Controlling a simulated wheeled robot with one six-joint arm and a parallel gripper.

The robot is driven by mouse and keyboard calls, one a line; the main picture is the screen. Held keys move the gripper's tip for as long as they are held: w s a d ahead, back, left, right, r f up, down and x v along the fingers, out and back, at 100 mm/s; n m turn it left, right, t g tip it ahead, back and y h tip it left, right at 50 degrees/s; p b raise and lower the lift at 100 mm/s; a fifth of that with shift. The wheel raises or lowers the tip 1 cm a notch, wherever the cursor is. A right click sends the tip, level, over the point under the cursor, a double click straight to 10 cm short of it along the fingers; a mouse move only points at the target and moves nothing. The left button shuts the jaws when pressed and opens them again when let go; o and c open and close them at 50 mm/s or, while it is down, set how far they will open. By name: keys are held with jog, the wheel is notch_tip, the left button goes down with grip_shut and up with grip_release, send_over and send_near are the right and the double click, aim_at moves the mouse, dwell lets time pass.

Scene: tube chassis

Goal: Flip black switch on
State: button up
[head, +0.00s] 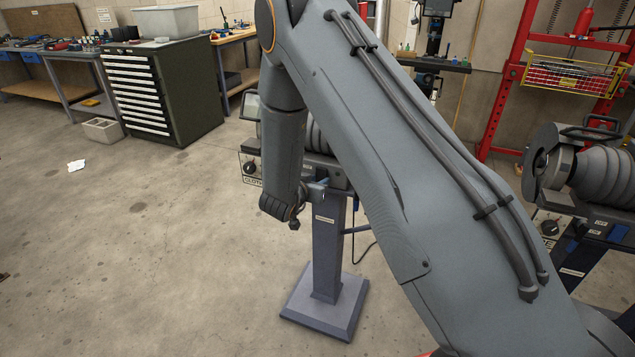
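A grey pedestal machine (325,215) stands behind my arm, with a white labelled front panel at its left. A round black knob (249,168) sits on that panel, left of my forearm. I cannot tell its setting, or whether it is the black switch. My forearm hangs down in front of the machine and hides much of it. My gripper (294,222) is at the forearm's lower end, right of and below the knob and apart from it. Its fingers are too small and hidden to tell open from shut.
A second machine (580,185) with a black knob (549,227) stands at the right. A red press frame (505,85) is behind it. A drawer cabinet (165,95) and workbenches stand at the back left. The floor at left is mostly clear, with a white scrap (76,165).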

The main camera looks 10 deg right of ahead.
jog(key=c, duration=0.3)
jog(key=f+t+h+b, duration=0.1)
jog(key=t+b, duration=0.1)
jog(key=b, duration=0.2)
jog(key=shift+h, duration=0.3)
jog(key=o, duration=1)
jog(key=shift+r, duration=0.1)
jog(key=shift+o, duration=0.2)
jog(key=b+v, duration=0.1)
jog(key=v, duration=0.6)
jog(key=shift+s, duration=0.3)
